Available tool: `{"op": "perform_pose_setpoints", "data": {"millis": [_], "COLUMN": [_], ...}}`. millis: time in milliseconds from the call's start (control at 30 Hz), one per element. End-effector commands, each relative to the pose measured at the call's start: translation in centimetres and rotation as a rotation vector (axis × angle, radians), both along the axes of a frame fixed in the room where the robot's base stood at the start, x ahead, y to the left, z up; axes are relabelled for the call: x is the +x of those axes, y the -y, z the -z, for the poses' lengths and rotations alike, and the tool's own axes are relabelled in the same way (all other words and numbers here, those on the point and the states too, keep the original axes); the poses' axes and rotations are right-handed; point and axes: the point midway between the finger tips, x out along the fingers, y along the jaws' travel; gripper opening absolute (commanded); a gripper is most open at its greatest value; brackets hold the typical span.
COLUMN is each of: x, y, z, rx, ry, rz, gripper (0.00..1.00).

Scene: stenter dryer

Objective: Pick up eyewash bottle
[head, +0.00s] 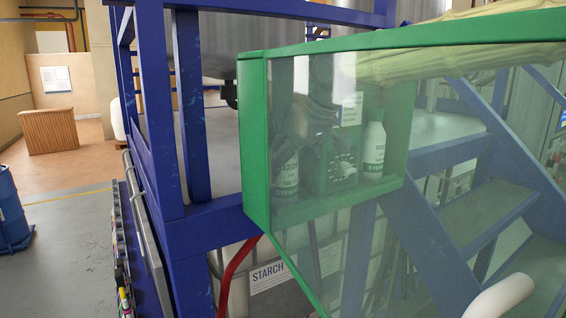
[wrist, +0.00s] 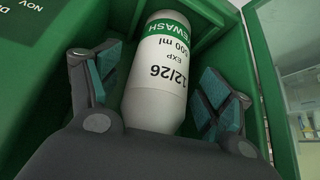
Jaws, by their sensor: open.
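The eyewash bottle (wrist: 158,65) is white with a green band and reads "EYEWASH 500 ml EXP 12/26" in the wrist view. My gripper (wrist: 158,85) is open, with one finger on each side of the bottle. Whether the pads touch it is unclear; gaps show beside it. In the head view, a green wall cabinet (head: 257,150) holds a white bottle at left (head: 286,178) and another at right (head: 374,148), with a dark green item (head: 340,172) between them. Glare on the glass hides much of the inside, and I cannot tell there which bottle my gripper is at.
A green-framed glass panel (head: 480,150) spans the right side in front of blue stairs (head: 480,210). Blue posts (head: 160,110) stand left of the cabinet. A white container labelled "STARCH" (head: 290,275) is below. The floor (head: 70,265) at left is mostly clear.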

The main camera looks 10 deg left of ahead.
Motion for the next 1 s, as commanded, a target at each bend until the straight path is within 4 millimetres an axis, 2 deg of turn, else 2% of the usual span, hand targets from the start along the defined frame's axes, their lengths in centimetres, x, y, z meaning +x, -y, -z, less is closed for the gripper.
{"op": "perform_pose_setpoints", "data": {"millis": [167,533,1000], "x": [0.01,0.01,0.04], "y": [0.02,0.02,-0.02], "z": [0.04,0.01,-0.94], "rx": [0.000,0.000,0.002], "ry": [0.000,0.000,0.003], "rz": [0.000,0.001,0.002], "gripper": [0.79,0.12,0.10]}}
